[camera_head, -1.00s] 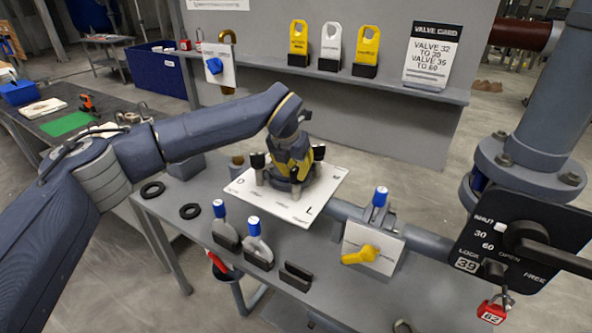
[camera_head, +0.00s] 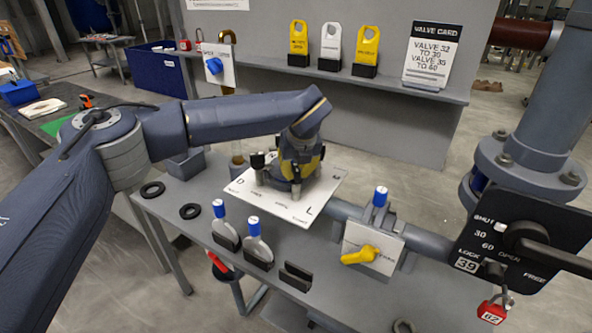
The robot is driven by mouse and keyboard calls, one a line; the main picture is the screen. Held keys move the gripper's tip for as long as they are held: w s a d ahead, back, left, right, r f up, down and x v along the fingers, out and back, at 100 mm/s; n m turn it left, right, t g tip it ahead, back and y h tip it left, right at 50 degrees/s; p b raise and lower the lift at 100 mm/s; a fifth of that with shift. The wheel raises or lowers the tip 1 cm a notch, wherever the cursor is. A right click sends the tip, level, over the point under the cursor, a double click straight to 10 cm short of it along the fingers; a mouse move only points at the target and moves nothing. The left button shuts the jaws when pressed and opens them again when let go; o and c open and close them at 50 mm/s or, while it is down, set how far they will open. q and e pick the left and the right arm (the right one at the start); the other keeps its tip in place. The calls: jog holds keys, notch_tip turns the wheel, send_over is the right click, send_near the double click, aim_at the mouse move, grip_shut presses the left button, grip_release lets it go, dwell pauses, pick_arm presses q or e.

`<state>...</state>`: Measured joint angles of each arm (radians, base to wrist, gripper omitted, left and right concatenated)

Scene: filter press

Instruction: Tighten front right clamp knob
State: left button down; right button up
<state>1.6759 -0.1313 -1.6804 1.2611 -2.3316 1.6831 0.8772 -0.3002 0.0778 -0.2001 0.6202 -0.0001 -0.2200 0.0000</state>
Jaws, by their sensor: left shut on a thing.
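The filter press stands on a white plate (camera_head: 262,206) marked with letters, on the grey bench. A black clamp knob (camera_head: 257,160) on a short metal post shows at its left. The front right post (camera_head: 296,188) rises from the plate, and its knob is hidden behind my gripper. My left gripper (camera_head: 297,173) points down over the press from above, shut at the top of that post. Its fingers and the press body overlap, so the exact contact is hard to see. My right gripper is not in view.
A yellow-handled valve (camera_head: 358,255) and pipe lie to the right. A shelf (camera_head: 400,85) with yellow and white tags stands behind.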

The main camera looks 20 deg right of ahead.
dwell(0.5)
pick_arm(q)
jog(key=c, duration=1.4)
grip_release()
jog(key=shift+o, duration=0.2)
jog(key=v, duration=1.2)
jog(key=shift+d, duration=0.1)
